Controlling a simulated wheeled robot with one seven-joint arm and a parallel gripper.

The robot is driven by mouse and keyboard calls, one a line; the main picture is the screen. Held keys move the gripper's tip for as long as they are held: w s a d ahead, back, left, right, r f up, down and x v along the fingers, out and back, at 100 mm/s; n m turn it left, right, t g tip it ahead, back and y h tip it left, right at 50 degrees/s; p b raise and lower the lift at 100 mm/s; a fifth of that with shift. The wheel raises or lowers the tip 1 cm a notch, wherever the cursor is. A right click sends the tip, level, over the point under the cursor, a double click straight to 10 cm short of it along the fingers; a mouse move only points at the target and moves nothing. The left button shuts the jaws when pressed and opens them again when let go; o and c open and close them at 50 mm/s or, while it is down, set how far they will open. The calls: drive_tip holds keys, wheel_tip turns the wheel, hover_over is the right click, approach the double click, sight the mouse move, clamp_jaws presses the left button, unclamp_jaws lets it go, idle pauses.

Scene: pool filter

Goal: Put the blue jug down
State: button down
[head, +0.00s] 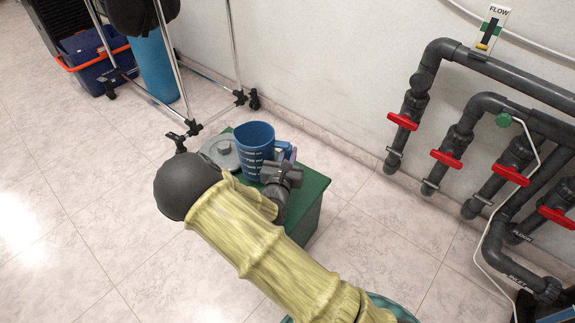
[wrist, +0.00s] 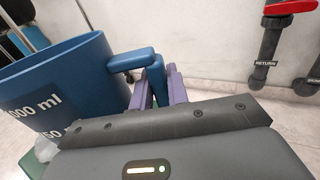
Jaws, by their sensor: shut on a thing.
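The blue jug (head: 254,150) is upright over the green box (head: 314,190), beside a grey lid-like disc (head: 219,153). I cannot tell whether its base touches the box top. In the wrist view the jug (wrist: 60,85) fills the left side, with its white millilitre marks facing me. My gripper (head: 288,154) is at the right side of the jug, by its handle. In the wrist view my gripper's purple fingers (wrist: 158,88) are shut on the jug's blue handle (wrist: 135,58). My arm hides part of the box.
Grey pipes with red valve handles (head: 447,158) run along the wall at right. A metal rack (head: 190,110) on castors stands behind the box to the left. A dark blue bucket (head: 88,58) is at the far left. The tiled floor at left is clear.

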drive_tip(key=shift+f+b, duration=1.25)
drive_tip(key=shift+f, duration=0.7)
drive_tip(key=c, duration=1.4)
unclamp_jaws()
drive_tip(key=shift+o, duration=0.2)
